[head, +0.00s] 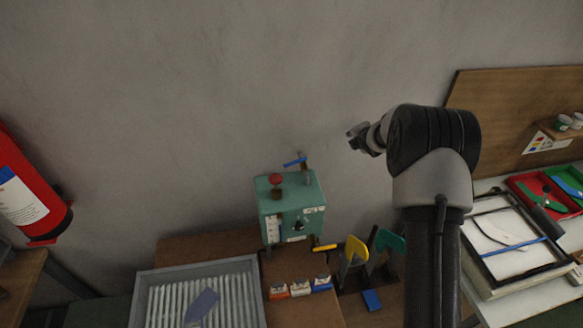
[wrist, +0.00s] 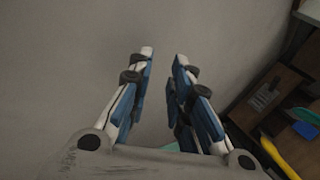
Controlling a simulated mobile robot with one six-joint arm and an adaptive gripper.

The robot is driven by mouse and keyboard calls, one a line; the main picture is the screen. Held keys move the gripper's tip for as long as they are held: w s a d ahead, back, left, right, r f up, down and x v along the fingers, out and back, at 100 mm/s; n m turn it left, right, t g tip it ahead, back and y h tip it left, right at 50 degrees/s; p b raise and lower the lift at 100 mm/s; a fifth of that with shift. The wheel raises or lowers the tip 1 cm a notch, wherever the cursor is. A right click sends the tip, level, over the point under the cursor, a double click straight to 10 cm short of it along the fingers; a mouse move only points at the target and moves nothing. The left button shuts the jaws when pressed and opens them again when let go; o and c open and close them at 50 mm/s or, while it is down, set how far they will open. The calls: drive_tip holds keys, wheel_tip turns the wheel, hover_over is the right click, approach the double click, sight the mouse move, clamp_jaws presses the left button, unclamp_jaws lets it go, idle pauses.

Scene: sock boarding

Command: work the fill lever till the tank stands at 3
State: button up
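A green tank box (head: 290,208) stands on the brown bench against the wall in the head view. On its top are a lever with a blue handle (head: 294,162) and a red knob (head: 276,179). A white gauge strip (head: 272,229) is on its front left; its reading is too small to tell. A dark knob (head: 299,225) is on the front, and a yellow bar (head: 325,247) sticks out low at the right. I cannot tell which is the fill lever. My gripper (head: 357,138) is above and right of the box, apart from it. In the wrist view its fingers (wrist: 164,65) are apart and empty.
A grey tray (head: 141,300) with white ribs holds a blue scraper. Several small labelled blocks (head: 300,288) lie before the box. Yellow (head: 356,250) and green (head: 388,240) upright pieces stand to its right. A red extinguisher (head: 30,195) is at far left.

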drive_tip(key=s+a+f+n+t+y+b, duration=0.1)
drive_tip(key=s+a+f+n+y, duration=0.2)
drive_tip(key=s+y, duration=0.35)
drive_tip(key=g+y+b, duration=0.1)
drive_tip(key=g+y, duration=0.1)
drive_tip(key=y, duration=0.4)
approach(293, 164)
drive_tip(key=shift+t, duration=0.3)
drive_tip(key=x, duration=0.5)
drive_tip(key=p+x, duration=0.1)
drive_tip(key=x, duration=0.4)
drive_tip(key=shift+w+a+f, duration=0.1)
drive_tip(key=shift+a+f, duration=0.2)
drive_tip(key=shift+a, duration=0.05)
drive_tip(key=shift+c, duration=0.6)
clamp_jaws()
